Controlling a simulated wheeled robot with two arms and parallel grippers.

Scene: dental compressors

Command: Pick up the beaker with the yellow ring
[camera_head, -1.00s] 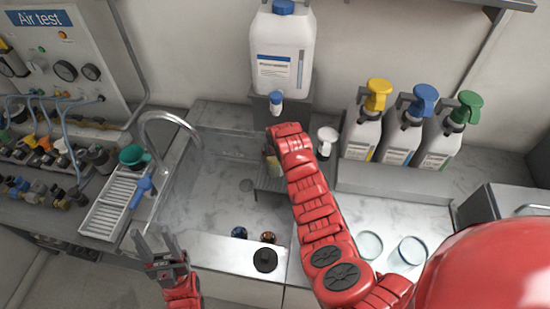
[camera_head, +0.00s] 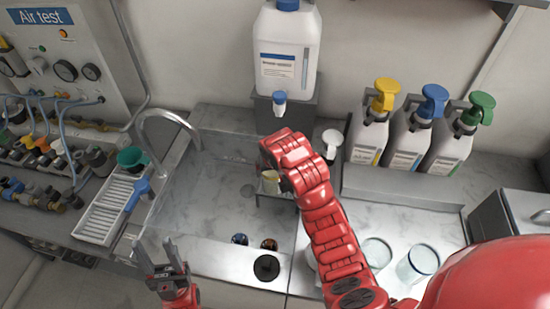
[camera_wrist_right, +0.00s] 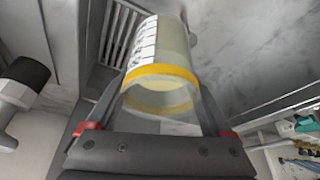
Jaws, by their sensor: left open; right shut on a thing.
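The beaker with the yellow ring (camera_wrist_right: 160,72) is clear with white scale marks and a pale yellowish tint inside. In the right wrist view it lies between the fingers of my right gripper (camera_wrist_right: 158,100), which is shut on it. The beaker also shows small in the head view (camera_head: 270,182), below the spout of the big white jug. My red right wrist hides part of it and most of the gripper there. I cannot tell whether the beaker touches the grated stand under it. My left gripper (camera_head: 165,254) is open and empty at the sink's front left.
The white jug (camera_head: 287,50) stands behind on a grey stand. Several pump bottles (camera_head: 410,135) stand on a ledge at right. Two glass beakers (camera_head: 418,262) stand on the right counter. A tap (camera_head: 165,118) arches over the sink. The sink's basin (camera_head: 215,185) is mostly clear.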

